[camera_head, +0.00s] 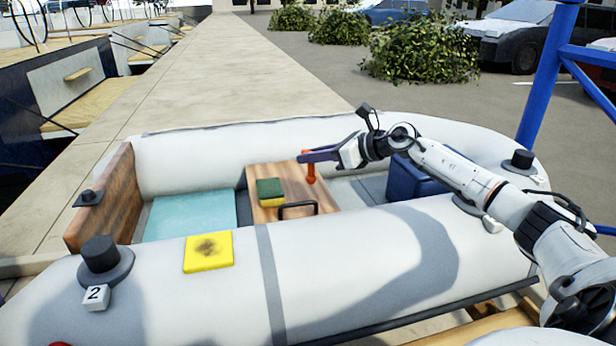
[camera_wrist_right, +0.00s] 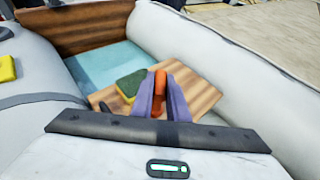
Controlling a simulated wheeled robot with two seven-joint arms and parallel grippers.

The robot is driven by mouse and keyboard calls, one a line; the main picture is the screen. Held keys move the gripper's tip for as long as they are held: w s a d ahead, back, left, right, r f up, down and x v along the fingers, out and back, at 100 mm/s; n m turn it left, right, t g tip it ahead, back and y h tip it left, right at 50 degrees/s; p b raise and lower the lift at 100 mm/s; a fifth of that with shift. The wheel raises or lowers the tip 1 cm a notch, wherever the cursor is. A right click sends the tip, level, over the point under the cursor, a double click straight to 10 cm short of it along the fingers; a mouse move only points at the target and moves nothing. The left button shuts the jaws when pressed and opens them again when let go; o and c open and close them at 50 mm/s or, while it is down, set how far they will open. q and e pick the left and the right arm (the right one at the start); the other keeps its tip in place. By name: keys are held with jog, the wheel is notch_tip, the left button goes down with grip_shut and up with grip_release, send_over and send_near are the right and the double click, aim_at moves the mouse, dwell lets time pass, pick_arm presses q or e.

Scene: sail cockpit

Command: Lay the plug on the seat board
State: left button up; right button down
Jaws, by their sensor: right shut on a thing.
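The orange plug (camera_head: 310,174) hangs upright from my right gripper (camera_head: 308,156), over the right part of the wooden seat board (camera_head: 283,174) in the dinghy. In the right wrist view the plug (camera_wrist_right: 160,79) sits between the two purple fingers (camera_wrist_right: 161,88), which are shut on it. The seat board (camera_wrist_right: 202,96) lies beneath and beyond it. I cannot tell whether the plug's lower end touches the board. A green and yellow sponge (camera_head: 270,191) lies on the board, left of the plug. My left gripper is not in view.
A black handle (camera_head: 298,208) is at the board's near edge. A blue box (camera_head: 417,177) stands to the right, partly behind my arm. The near tube (camera_head: 350,265) carries a yellow patch (camera_head: 208,252) and a black valve (camera_head: 100,254). The board's back left is bare.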

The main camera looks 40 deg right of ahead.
aim_at(314, 172)
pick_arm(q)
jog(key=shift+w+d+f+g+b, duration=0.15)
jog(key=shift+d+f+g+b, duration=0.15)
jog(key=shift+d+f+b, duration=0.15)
pick_arm(e)
jog(key=shift+f, duration=2.3)
jog(key=shift+f, duration=0.15)
jog(key=c, duration=1.7)
grip_release()
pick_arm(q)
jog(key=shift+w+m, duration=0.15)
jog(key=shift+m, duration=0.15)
